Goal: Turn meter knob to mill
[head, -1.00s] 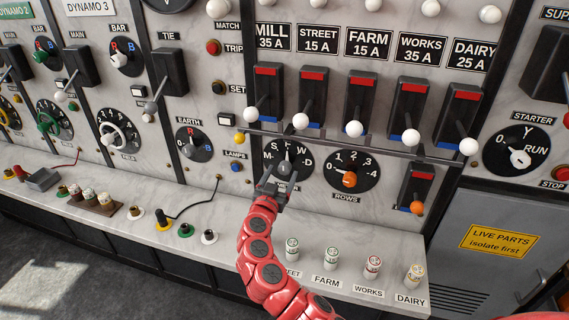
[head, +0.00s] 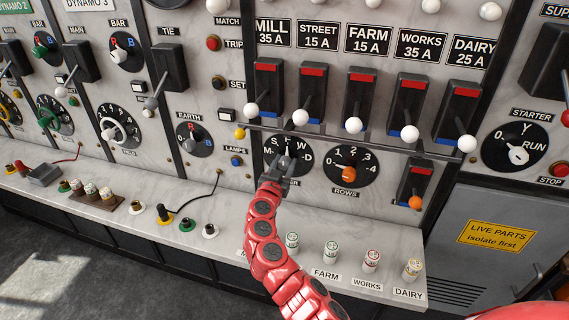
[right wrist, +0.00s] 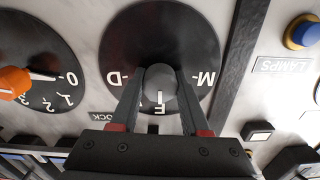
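The meter dial (head: 305,170) is a black disc with white letters on the panel, below the row of switches. It also shows upside down in the right wrist view (right wrist: 120,45), where M, D and F are readable. Its grey knob (right wrist: 160,82) has a white mark that points to F. My right gripper (head: 285,162) reaches the dial from below and hides much of the knob in the head view. In the right wrist view its fingers (right wrist: 161,88) sit one on each side of the knob and appear to touch it. My left gripper is out of view.
A rows dial (head: 347,167) with an orange knob is right of the meter dial. Switches with white balls (head: 353,125) and a grey bar are above. The ledge below holds several labelled plugs (head: 331,253). The blue lamps button (head: 236,161) is to the left.

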